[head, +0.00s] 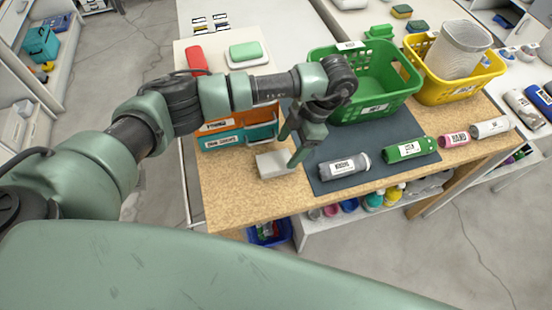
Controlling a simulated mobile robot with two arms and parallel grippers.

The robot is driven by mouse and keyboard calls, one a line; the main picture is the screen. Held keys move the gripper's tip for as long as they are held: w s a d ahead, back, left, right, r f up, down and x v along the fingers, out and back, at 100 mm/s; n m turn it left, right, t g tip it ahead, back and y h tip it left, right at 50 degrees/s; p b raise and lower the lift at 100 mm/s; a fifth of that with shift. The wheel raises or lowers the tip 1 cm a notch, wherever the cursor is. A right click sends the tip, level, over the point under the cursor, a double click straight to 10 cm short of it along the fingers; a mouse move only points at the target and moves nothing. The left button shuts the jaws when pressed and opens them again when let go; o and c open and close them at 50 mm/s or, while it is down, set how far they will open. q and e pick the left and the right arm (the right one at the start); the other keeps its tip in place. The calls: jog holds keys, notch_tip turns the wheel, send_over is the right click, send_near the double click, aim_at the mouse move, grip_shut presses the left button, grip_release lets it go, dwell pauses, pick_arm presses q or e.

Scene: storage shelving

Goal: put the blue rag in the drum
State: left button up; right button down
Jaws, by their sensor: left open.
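I cannot make out a blue rag in the head view, and nothing here is clearly a drum. My left gripper (291,150) hangs over the workbench (235,195), pointing down, with its fingers apart. A small white block (273,165) lies on the bench beside and partly behind the fingers. I cannot tell whether they touch it; nothing shows held between them. My right gripper is not in view.
On the bench are a green basket (401,83), a yellow basket (435,92) with a grey mesh bin (460,45), and orange and teal drawers (222,138). The front-left bench surface is clear.

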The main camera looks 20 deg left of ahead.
aim_at(280, 160)
pick_arm(q)
jog(key=p+x, duration=0.1)
jog(key=x, duration=0.2)
jog(key=shift+s+a+f+p, duration=0.25)
jog(key=shift+s+a+p, duration=0.05)
jog(key=shift+s+p, duration=0.1)
jog(key=shift+a+f, duration=0.15)
jog(key=shift+f, duration=0.45)
jog(key=c, duration=1.1)
jog(key=shift+r, duration=0.1)
jog(key=shift+c, duration=0.8)
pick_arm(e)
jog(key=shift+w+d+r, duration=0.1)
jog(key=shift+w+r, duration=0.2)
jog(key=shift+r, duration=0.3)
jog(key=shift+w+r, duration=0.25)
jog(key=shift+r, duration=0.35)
